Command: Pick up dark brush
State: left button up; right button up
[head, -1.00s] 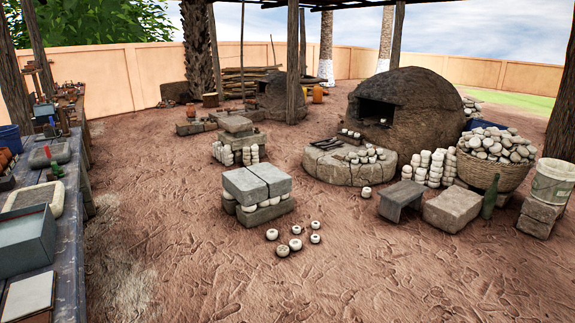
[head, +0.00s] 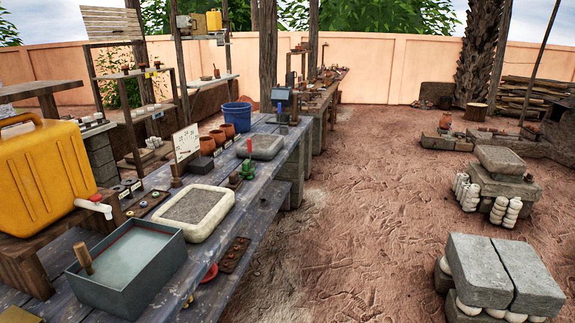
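I cannot pick out a dark brush for certain; the small items on the long workbench (head: 262,200) are hard to tell apart. A brown wooden handle (head: 84,258) sticks up from a grey-green rectangular tub (head: 130,290) of pale liquid at the bench's near end. A pale-rimmed tray (head: 226,212) with a grey bed lies behind the tub. A small green object with a red upright part (head: 249,160) stands beyond it. Neither of my grippers is in view.
A yellow jerrycan (head: 45,172) stands on a wooden stand at the left. Clay pots (head: 207,145) and a blue bucket (head: 237,116) are on the bench's far side. Stacked stone blocks (head: 480,268) stand at the right. The dirt floor between is open.

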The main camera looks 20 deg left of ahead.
aim_at(235, 184)
jog(key=i+u, duration=0.2)
jog(key=i, duration=0.3)
jog(key=i+l+u, duration=0.15)
jog(key=i, duration=0.3)
jog(key=i+l+u, duration=0.2)
jog(key=i, duration=0.3)
jog(key=i+l+u, duration=0.2)
jog(key=i, duration=0.25)
jog(key=j, duration=0.1)
